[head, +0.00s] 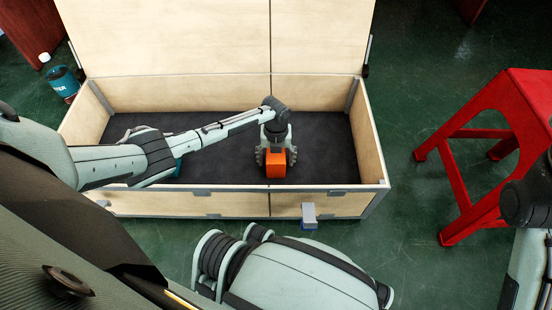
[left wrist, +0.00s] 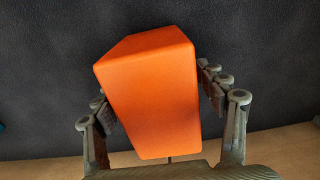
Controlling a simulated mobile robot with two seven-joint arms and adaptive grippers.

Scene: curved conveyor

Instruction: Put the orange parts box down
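The orange parts box (head: 276,165) is inside the open wooden crate (head: 240,203), over its dark floor and near the front wall. My left gripper (head: 276,156) reaches down into the crate with its fingers on either side of the box. In the left wrist view the box (left wrist: 150,90) sits tilted between the finger pads of the left gripper (left wrist: 160,105), which appear to touch both its sides. I cannot tell whether the box's underside touches the crate floor. My right gripper is not in view.
The crate's lid (head: 170,35) stands open at the back. A teal thing (head: 178,168) in the crate is mostly hidden by my left arm. A bottle (head: 62,80) stands left of the crate. A red stool (head: 500,130) stands at the right. The crate floor right of the box is clear.

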